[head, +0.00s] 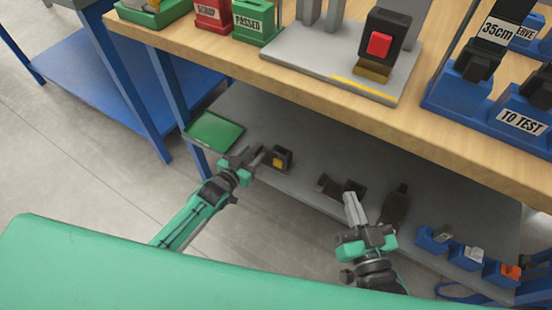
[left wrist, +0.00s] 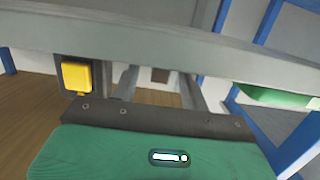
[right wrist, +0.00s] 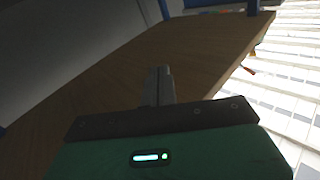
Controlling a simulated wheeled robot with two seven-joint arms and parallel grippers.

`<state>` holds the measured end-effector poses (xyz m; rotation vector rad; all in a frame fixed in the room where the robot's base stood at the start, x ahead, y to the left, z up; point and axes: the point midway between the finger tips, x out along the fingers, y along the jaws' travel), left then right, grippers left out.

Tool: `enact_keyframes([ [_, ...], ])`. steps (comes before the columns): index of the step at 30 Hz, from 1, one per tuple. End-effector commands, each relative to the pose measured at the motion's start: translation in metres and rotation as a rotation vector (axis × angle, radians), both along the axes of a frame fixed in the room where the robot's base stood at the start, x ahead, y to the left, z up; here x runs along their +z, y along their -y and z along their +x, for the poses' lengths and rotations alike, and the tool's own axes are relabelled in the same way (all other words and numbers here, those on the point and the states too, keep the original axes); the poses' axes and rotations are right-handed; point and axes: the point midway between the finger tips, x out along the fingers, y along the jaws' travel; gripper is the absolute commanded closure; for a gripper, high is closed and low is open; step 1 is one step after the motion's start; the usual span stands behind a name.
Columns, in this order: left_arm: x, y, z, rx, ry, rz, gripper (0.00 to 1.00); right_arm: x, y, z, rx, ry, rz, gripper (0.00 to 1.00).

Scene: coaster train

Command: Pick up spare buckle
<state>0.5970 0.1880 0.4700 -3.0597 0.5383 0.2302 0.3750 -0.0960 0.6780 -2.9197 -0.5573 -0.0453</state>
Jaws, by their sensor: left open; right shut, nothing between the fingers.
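A dark block with a yellow button (head: 282,158), which looks like the spare buckle, sits near the front edge of the grey lower shelf. In the left wrist view its yellow button (left wrist: 77,76) shows to the left of the fingers. My left gripper (head: 258,160) is open and empty, just left of the block in the head view. I see no contact with the block. My right gripper (head: 351,198) is shut and empty, in front of the lower shelf's middle. Its closed fingers (right wrist: 158,85) also show in the right wrist view.
A green tray (head: 214,132) lies at the lower shelf's left end. Dark parts (head: 396,205) and small blue holders (head: 468,256) lie further right. The wooden tabletop (head: 300,95) overhangs the shelf and carries a red-button buckle (head: 380,44) on a grey fixture.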

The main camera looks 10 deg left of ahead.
Motion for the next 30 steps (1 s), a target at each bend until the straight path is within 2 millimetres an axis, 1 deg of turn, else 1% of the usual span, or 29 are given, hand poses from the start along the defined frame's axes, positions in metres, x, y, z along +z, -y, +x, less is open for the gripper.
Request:
enact_keyframes([
  [4, 0.0, 0.005, 0.013, 0.0, 0.003, -0.001, 0.54, 0.015, 0.005, 0.006, -0.018, 0.088, 0.021, 1.0],
  [9, 0.001, 0.012, 0.033, 0.0, 0.002, -0.001, 0.54, 0.045, 0.013, 0.011, -0.046, 0.24, 0.058, 1.0],
  [12, 0.0, 0.015, 0.042, 0.0, 0.002, -0.001, 0.54, 0.059, 0.017, 0.012, -0.058, 0.31, 0.074, 1.0],
  [16, -0.001, 0.017, 0.047, 0.0, 0.0, 0.0, 0.54, 0.068, 0.02, 0.011, -0.065, 0.358, 0.086, 1.0],
  [23, -0.001, 0.017, 0.048, 0.0, 0.0, 0.0, 0.54, 0.07, 0.02, 0.011, -0.067, 0.368, 0.089, 1.0],
  [24, -0.001, 0.017, 0.048, 0.0, 0.0, 0.0, 0.56, 0.07, 0.02, 0.011, -0.067, 0.367, 0.088, 1.0],
  [26, -0.001, 0.017, 0.048, 0.0, 0.0, 0.0, 0.68, 0.07, 0.02, 0.011, -0.067, 0.367, 0.088, 1.0],
  [30, -0.001, 0.017, 0.048, 0.0, 0.0, 0.0, 0.96, 0.07, 0.02, 0.011, -0.067, 0.366, 0.088, 1.0],
])
